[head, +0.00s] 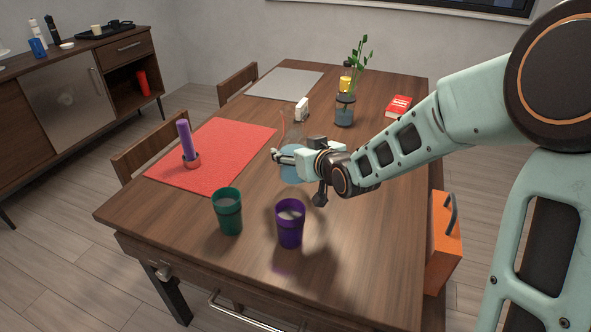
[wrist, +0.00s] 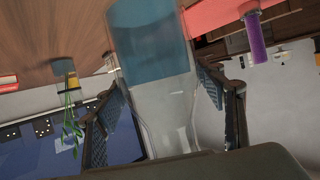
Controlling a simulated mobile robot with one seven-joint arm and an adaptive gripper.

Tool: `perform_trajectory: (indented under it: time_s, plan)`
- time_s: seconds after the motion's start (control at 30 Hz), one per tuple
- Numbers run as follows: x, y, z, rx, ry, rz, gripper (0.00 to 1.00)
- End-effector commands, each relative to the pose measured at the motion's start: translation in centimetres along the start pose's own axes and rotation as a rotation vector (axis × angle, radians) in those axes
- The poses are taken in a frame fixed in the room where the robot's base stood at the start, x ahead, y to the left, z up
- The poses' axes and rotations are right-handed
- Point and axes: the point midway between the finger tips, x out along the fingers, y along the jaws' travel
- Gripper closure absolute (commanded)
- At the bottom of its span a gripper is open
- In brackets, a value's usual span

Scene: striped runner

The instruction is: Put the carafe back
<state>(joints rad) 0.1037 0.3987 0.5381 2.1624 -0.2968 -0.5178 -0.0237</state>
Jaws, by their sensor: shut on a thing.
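The carafe (head: 291,176) is clear glass with blue liquid in its lower part. My gripper (head: 284,155) is shut on it over the middle of the wooden table. In the wrist view, the carafe (wrist: 155,55) stands between the two dark fingers of my gripper (wrist: 168,108), one finger on either side of its narrower clear part. In the head view the gripper hides part of the glass. I cannot tell whether its base touches the table.
A green cup (head: 228,212) and a purple cup (head: 290,224) stand near the front. A red mat (head: 225,150) with a purple candle (head: 185,140) is left. Behind are a white object (head: 302,109), a plant vase (head: 345,110), a red box (head: 398,106) and a bare grey mat (head: 285,82).

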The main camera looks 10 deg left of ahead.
Motion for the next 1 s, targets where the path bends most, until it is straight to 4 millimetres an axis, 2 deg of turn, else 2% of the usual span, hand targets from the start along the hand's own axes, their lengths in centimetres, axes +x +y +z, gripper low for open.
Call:
perform_trajectory:
  time_s: [0.03, 0.37, 0.53, 1.0]
  plan:
    - [0.7, 0.1, 0.3, 0.000, 0.006, 0.000, 0.93]
    - [2.6, 0.7, 1.3, -0.001, 0.007, 0.000, 0.93]
    - [3.4, 0.6, 3.6, -0.002, 0.004, -0.001, 0.93]
    - [3.7, 0.7, 4.2, -0.003, 0.007, 0.000, 0.93]
